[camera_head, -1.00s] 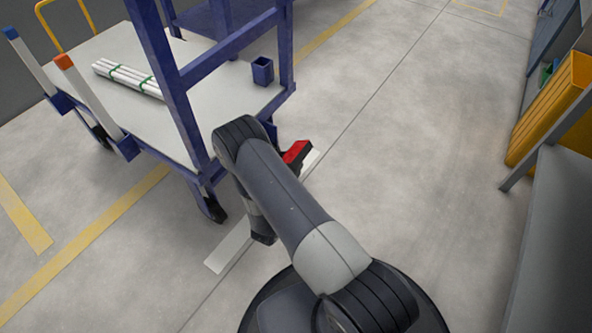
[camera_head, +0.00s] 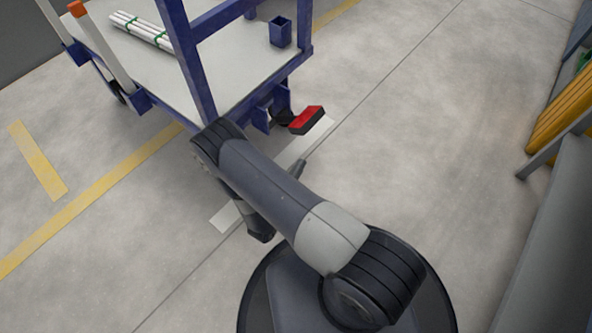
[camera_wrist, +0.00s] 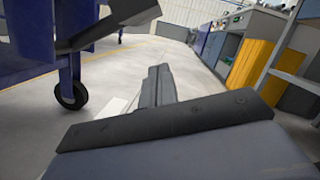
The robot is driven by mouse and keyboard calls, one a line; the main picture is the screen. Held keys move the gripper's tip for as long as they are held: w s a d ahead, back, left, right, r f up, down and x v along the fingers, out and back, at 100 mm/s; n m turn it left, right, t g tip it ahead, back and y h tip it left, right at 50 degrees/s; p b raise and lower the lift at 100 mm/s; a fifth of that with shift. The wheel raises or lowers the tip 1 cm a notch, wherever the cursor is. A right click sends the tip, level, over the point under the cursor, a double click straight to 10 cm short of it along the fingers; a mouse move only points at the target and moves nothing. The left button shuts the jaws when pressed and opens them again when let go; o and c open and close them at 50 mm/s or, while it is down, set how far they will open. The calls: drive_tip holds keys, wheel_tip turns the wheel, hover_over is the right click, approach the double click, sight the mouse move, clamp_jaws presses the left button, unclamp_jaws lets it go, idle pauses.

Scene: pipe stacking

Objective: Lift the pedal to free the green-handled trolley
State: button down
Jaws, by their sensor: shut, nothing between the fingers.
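The red pedal (camera_head: 307,119) sticks out low at the near end of the blue trolley (camera_head: 203,85), with a dark block under its red top. No green handle shows on this trolley. In the head view my gripper (camera_head: 299,167) is mostly hidden behind my arm; only a dark tip shows, below and apart from the pedal. In the wrist view my gripper (camera_wrist: 157,84) is shut and empty, pointing ahead over the floor. A dark part (camera_wrist: 112,22) hangs at the upper left there, perhaps the pedal from below.
A trolley wheel (camera_wrist: 71,93) stands left of my gripper in the wrist view. White pipes (camera_head: 143,32) and a blue cup (camera_head: 281,32) are on the deck. A grey bench (camera_head: 560,230) and yellow bins (camera_head: 566,110) stand at the right. The floor between is clear.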

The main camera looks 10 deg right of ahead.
drive_tip(key=shift+v, duration=0.95)
drive_tip(key=shift+d, duration=0.1)
